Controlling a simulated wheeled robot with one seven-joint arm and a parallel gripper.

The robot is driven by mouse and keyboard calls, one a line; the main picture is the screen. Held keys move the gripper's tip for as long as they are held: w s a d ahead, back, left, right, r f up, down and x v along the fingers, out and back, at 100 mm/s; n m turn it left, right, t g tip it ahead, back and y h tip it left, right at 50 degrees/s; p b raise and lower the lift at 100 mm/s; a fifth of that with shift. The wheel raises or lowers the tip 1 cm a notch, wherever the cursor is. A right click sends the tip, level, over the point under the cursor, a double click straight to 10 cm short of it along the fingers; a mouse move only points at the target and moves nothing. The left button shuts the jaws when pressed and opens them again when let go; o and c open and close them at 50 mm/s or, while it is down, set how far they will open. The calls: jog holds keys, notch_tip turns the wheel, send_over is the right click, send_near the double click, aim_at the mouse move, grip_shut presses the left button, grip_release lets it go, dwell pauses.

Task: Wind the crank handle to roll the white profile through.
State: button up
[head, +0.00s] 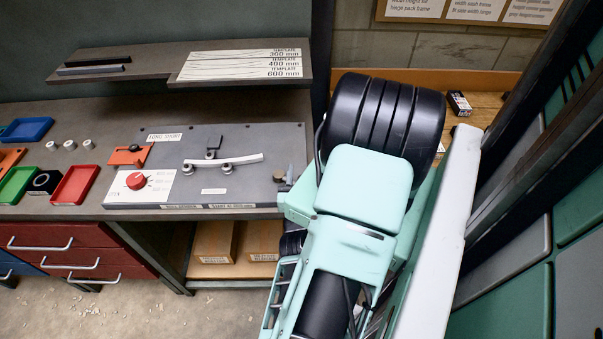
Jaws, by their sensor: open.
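The white profile (238,160), a slightly curved strip, lies across the small grey rollers (227,169) of the bending fixture on the grey bench panel (235,140). A black bracket (213,143) stands behind the strip near its middle. A round brown knob (280,173) sits at the panel's right end, close to my mint-green arm; it may be the crank handle, but its crank arm cannot be made out. My arm fills the centre right. I cannot make out my gripper, which seems hidden behind or below the arm.
A red dial (137,181) and an orange clamp (128,156) are on the panel's left. Red (76,184) and green (17,184) trays lie further left. A raised shelf (130,62) overhangs the back. Cardboard boxes (214,242) sit below.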

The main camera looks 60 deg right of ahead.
notch_tip(320, 180, up, 8)
jog(key=p, duration=0.6)
jog(key=shift+f, duration=0.1)
jog(key=shift+f, duration=0.1)
